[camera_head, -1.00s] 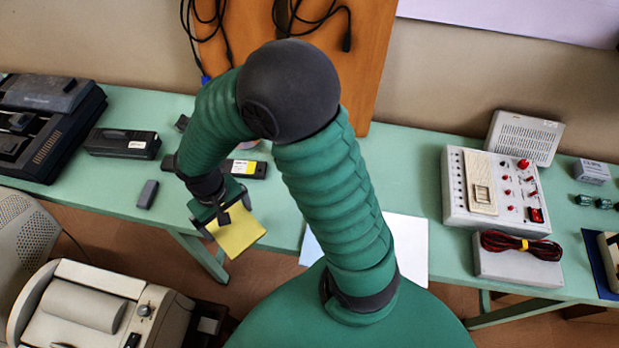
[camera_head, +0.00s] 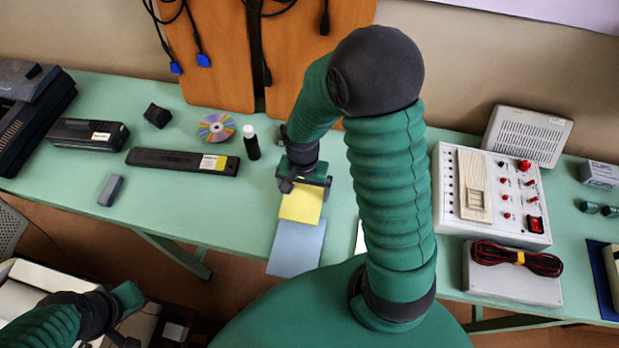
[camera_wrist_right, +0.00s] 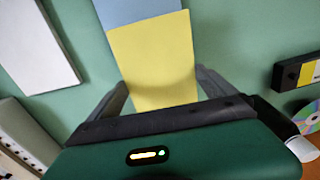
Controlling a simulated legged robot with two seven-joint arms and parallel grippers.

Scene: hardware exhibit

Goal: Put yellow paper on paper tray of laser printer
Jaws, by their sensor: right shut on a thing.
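The yellow paper (camera_head: 301,206) is held in my right gripper (camera_head: 303,186), which is shut on it above the green table. The paper's near end overlaps a blue sheet (camera_head: 297,247) in the head view; I cannot tell whether they touch. In the right wrist view the yellow paper (camera_wrist_right: 153,60) stretches out from between the fingers, with the blue sheet beyond it. My left gripper (camera_head: 131,314) shows at the lower left, over a beige machine (camera_head: 28,290) that may be the printer. The left arm hides much of it, and no paper tray is clear.
A white sheet (camera_wrist_right: 34,45) is partly hidden by my arm. A switch box (camera_head: 490,195) stands at right.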

